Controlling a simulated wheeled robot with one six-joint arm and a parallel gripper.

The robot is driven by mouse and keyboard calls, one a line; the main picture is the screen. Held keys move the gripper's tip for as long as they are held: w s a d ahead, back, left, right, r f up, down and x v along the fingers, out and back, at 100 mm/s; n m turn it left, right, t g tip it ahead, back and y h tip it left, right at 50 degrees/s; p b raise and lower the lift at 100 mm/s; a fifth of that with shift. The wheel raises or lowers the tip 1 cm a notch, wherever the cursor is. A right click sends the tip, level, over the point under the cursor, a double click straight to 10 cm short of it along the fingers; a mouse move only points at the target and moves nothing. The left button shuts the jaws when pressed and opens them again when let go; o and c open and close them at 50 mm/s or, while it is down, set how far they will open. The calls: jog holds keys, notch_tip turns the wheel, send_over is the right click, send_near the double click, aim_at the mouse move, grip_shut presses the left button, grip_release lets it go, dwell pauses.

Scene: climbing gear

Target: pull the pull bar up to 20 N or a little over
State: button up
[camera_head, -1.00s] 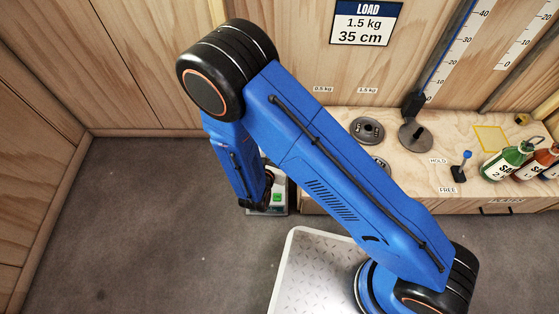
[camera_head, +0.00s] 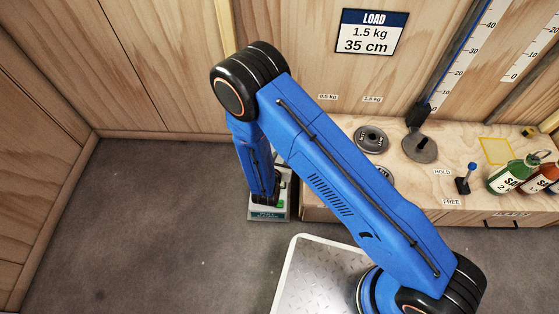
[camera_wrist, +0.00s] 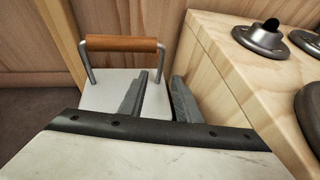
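The pull bar (camera_wrist: 121,44) is a brown wooden rod on two grey metal side rods in the wrist view. It stands over a pale plate (camera_wrist: 108,90). My gripper (camera_wrist: 160,78) has two grey fingers with a gap between them and nothing held. The fingertips show below and to the right of the bar, apart from it in the picture. In the head view the pull bar is hidden behind my blue arm. The pull device's base (camera_head: 270,213), with a dark green display, shows at the foot of the arm. Its reading is too small to make out.
A wooden bench (camera_head: 320,208) stands close on the right, with weight discs (camera_head: 371,139), a small lever (camera_head: 466,180) and bottles (camera_head: 512,174). A wooden wall is behind. A LOAD sign (camera_head: 371,33) hangs there. The floor to the left is clear.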

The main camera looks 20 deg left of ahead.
jog(key=x, duration=0.7)
jog(key=shift+w+f, duration=0.15)
jog(key=shift+w, duration=0.15)
grip_shut()
jog(key=shift+r, duration=2.15)
dwell(1.6)
jog(key=shift+f, duration=2)
grip_release()
